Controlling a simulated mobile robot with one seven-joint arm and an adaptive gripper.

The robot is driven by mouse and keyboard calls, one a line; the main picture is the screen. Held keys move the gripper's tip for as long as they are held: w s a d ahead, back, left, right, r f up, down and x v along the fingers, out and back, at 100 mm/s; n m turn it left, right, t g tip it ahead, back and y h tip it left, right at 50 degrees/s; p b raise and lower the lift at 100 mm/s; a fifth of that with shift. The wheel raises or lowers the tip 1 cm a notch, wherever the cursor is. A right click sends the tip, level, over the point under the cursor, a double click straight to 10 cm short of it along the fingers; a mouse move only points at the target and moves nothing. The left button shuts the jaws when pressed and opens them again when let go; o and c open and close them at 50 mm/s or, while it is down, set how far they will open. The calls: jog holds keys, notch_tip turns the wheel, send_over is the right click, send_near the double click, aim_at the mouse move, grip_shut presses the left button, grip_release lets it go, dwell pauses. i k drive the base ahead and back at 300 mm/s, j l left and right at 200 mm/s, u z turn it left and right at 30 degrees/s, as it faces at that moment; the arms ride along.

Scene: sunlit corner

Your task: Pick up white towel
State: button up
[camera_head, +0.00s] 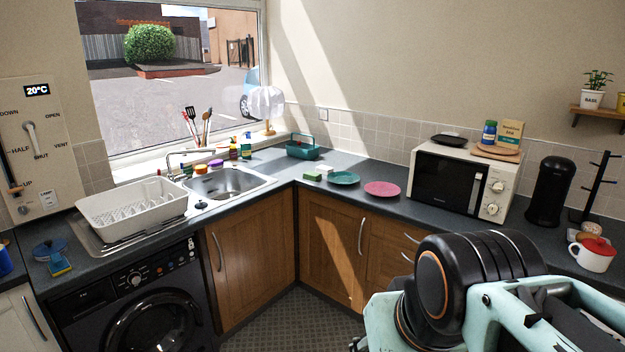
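I cannot make out a white towel for certain in the head view. A small pale item (325,169) lies on the counter in the corner, just behind a green block like a sponge (312,175); it is too small to tell whether it is cloth. My arm, black and pale teal, fills the lower right. My gripper's fingers do not show, so I cannot see whether they are open or shut.
A white dish rack (131,209) stands left of the sink (228,183). Teal (344,178) and pink (382,189) plates lie on the counter (300,184). A microwave (463,181), a black bin (549,192) and a red-topped white mug (592,257) stand at right. The floor (290,326) is clear.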

aim_at(323, 169)
jog(key=i+u, duration=0.15)
jog(key=i, duration=1.25)
jog(key=i+z, duration=0.1)
jog(key=i, duration=0.5)
jog(key=i+j+z, duration=0.1)
jog(key=i, duration=0.5)
jog(key=i+j+z, duration=0.1)
jog(key=i+z, duration=0.2)
jog(key=i+j+z, duration=0.3)
jog(key=i, duration=0.15)
jog(key=i+j+z, duration=0.15)
jog(key=i+z, duration=0.15)
jog(key=k+l+u, duration=0.25)
jog(key=l, duration=0.25)
jog(key=i+j+z, duration=0.2)
jog(key=j, duration=0.25)
jog(key=i, duration=0.05)
